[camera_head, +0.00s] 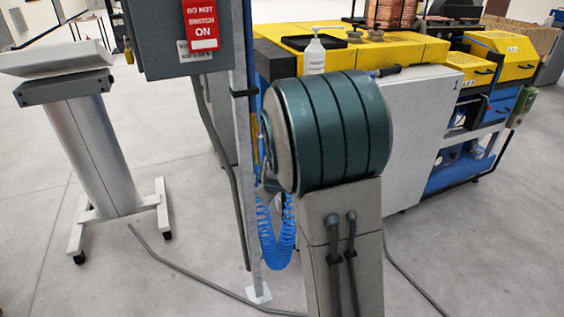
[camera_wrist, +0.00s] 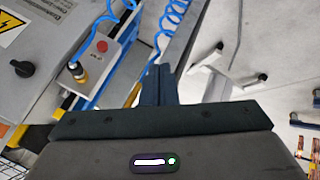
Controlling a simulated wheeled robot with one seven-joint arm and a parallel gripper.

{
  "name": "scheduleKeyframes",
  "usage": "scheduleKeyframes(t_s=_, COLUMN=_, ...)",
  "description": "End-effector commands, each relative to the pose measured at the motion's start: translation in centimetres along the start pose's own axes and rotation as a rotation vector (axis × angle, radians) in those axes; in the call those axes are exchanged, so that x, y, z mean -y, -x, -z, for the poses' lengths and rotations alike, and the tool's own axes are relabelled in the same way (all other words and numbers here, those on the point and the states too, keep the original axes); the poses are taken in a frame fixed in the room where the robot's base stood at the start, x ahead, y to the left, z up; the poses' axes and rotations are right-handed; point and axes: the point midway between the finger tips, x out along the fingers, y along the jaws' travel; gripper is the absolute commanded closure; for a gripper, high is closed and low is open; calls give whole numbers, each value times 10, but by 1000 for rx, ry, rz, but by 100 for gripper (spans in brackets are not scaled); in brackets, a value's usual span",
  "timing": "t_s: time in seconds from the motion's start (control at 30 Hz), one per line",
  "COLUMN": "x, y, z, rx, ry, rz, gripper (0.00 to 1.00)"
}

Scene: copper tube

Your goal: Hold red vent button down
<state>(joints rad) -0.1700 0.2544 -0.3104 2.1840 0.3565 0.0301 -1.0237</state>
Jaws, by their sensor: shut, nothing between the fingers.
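The red button (camera_wrist: 102,46) shows in the wrist view, up and left of my gripper. It is round and sits on a small grey box (camera_wrist: 103,62) on a blue and metal frame. My gripper (camera_wrist: 160,70) points toward the top of the wrist view, with its dark fingers together and empty. The fingertips lie to the right of the button in the picture and appear apart from it. I cannot make out the button or the fingertips in the head view.
Blue coiled hose (camera_wrist: 165,30) hangs close above the fingertips in the wrist view. A grey cabinet with a black knob (camera_wrist: 22,68) is at left. In the head view, a yellow-topped machine (camera_head: 400,50) stands behind and a grey pedestal (camera_head: 95,140) at left.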

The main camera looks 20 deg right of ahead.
Motion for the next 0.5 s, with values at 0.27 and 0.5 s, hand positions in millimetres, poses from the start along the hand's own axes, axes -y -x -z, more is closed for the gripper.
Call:
scheduleKeyframes(t_s=0.27, x=-52, y=-107, z=-23, rx=103, ry=400, rz=-320, gripper=100)
scheduleKeyframes(t_s=0.5, x=-88, y=-158, z=-43, rx=273, ry=774, rz=-577, gripper=100)
